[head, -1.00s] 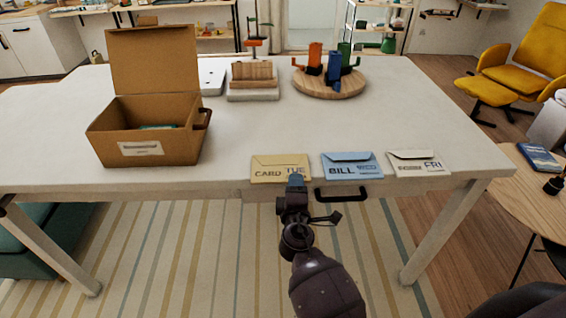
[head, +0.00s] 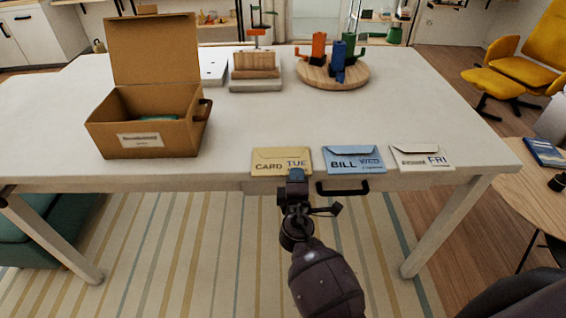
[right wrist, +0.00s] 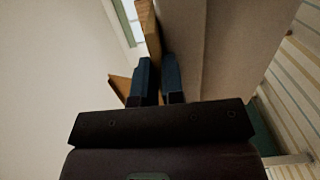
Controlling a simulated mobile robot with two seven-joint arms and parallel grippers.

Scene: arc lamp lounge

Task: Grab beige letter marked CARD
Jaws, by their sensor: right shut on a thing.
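The beige letter (head: 270,158) marked CARD and TUE lies at the front edge of the white table (head: 300,120), its front part by the edge. My right gripper (head: 297,176) is shut on the letter's near edge at its right end. In the right wrist view the blue fingertips (right wrist: 158,80) are close together with the tan letter (right wrist: 149,30) between them. My left gripper is not in view.
A blue BILL letter (head: 353,160) and a cream FRI letter (head: 421,158) lie to the right along the edge. A black drawer handle (head: 343,188) is below. An open cardboard box (head: 150,140) stands left. A wooden turntable (head: 333,75) is farther back.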

